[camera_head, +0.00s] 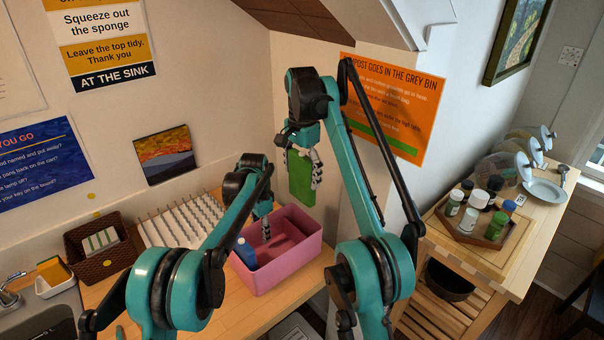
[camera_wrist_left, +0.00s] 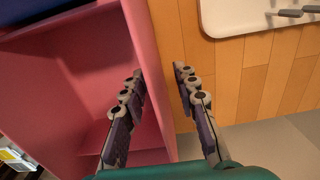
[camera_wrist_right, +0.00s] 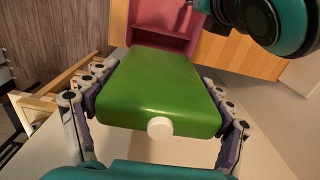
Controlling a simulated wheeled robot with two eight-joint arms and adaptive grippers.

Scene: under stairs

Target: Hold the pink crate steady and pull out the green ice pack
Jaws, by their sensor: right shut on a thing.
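The pink crate (camera_head: 283,273) stands on the wooden counter. My left gripper (camera_head: 265,225) is at its back rim. In the left wrist view my left gripper (camera_wrist_left: 160,75) has its fingers apart, one on each side of the crate wall (camera_wrist_left: 150,60), with a gap visible on the outer side. My right gripper (camera_head: 302,165) is shut on the green ice pack (camera_head: 301,180) and holds it upright above the crate, clear of it. In the right wrist view the ice pack (camera_wrist_right: 160,90) sits between both fingers, its white cap facing the camera.
A blue bottle (camera_head: 246,252) is in the crate's left end. A white spiked rack (camera_head: 185,222) and a brown basket (camera_head: 98,248) are left of it. A wall corner with an orange poster (camera_head: 395,105) is close to the right arm. A wooden cart (camera_head: 480,250) stands right.

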